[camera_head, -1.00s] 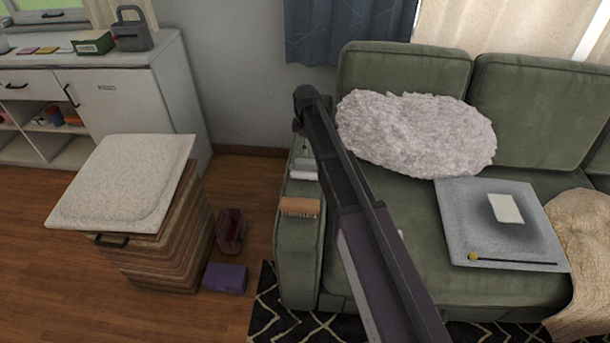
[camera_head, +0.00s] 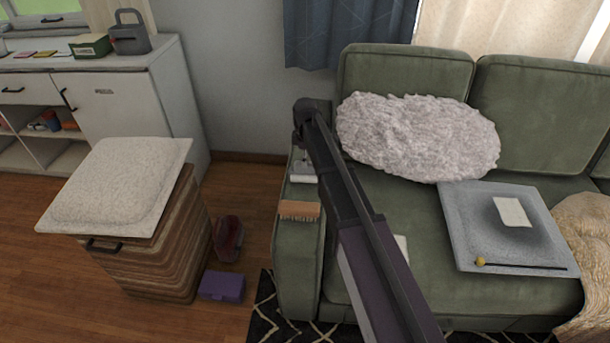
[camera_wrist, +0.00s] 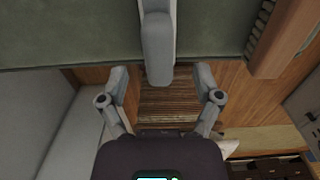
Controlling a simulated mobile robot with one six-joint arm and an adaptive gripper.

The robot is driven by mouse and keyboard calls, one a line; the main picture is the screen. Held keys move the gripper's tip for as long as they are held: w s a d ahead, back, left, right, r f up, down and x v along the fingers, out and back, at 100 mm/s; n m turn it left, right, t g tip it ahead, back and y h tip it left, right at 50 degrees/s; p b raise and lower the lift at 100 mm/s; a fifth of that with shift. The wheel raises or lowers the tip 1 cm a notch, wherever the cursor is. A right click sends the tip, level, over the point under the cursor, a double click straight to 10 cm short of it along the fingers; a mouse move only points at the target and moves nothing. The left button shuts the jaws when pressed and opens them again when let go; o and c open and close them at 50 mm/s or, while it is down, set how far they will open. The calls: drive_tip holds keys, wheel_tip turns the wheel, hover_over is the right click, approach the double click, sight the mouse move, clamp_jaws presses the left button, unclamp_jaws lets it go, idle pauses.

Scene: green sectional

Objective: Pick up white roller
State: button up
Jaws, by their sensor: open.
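The white roller (camera_wrist: 158,45) lies on the green sofa armrest, and its rounded end sticks out past the armrest edge in the wrist view. A white part of the roller (camera_head: 303,179) also shows in the head view, partly hidden by my arm. My gripper (camera_wrist: 162,78) is open and empty. Its two fingertips are on either side of the roller's rounded end in the wrist view, with gaps on both sides. I cannot tell the height between fingers and roller. In the head view my gripper is mostly hidden behind my arm.
A wooden brush (camera_head: 299,210) lies on the armrest close to the roller; it also shows in the wrist view (camera_wrist: 284,38). A fluffy cushion (camera_head: 418,137) and a grey cushion (camera_head: 462,235) are on the sofa (camera_head: 398,265). A woven basket (camera_head: 165,262) stands left on the floor.

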sight(305, 172)
drive_tip(key=shift+w+a+f+b, duration=0.1)
drive_tip(key=shift+f+b, duration=2.5)
drive_tip(key=shift+b, duration=0.05)
clamp_jaws()
